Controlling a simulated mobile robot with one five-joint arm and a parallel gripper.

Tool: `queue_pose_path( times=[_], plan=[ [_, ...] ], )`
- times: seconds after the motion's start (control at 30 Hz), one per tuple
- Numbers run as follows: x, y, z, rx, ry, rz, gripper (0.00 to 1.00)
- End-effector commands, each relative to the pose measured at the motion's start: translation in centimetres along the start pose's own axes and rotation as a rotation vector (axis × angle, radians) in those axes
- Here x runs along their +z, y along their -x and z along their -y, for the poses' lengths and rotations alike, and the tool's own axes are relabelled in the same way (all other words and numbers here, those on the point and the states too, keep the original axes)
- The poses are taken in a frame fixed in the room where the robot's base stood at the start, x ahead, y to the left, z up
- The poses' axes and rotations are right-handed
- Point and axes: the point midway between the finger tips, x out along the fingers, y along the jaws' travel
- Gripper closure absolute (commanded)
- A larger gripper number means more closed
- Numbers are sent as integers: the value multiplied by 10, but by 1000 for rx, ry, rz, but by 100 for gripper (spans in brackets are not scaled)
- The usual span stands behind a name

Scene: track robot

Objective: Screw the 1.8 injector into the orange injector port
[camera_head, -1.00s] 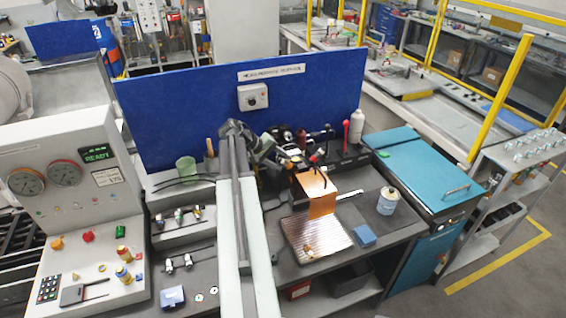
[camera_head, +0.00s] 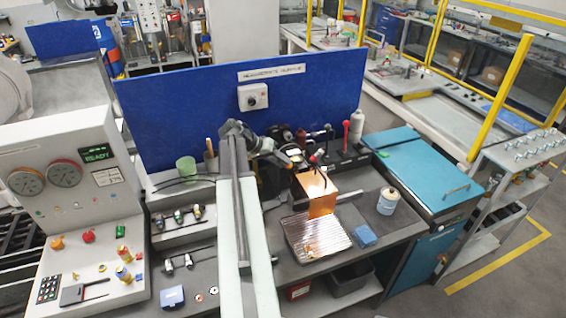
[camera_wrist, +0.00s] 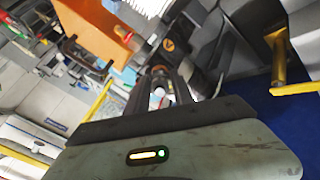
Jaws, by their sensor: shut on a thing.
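My gripper (camera_wrist: 160,92) shows in the wrist view with its two dark fingers closed around a small part with a pale end (camera_wrist: 159,91). The part looks like an injector, but no marking is readable. In the head view my arm reaches over the bench to the back of an upright orange panel (camera_head: 318,196), where the gripper is small and partly hidden among dark parts. The orange panel also shows at the upper left of the wrist view (camera_wrist: 96,20). I cannot make out the orange port's opening or whether the held part touches it.
Several injectors (camera_head: 178,217) rest on the left shelf. A blue board (camera_head: 200,110) stands behind the bench.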

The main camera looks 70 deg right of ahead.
Motion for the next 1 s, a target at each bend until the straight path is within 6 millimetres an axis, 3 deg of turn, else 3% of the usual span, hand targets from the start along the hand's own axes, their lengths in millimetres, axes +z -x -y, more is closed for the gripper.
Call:
queue_pose_path(
  times=[0.1, 0.2, 0.57, 1.0],
  plan=[
    [0, 0, 0, -1, -225, 1, 100],
    [0, 0, 0, 0, -337, 1, 100],
    [0, 0, 0, 0, -413, 1, 100],
    [0, -1, 0, 0, -1290, 2, 100]
  ],
)
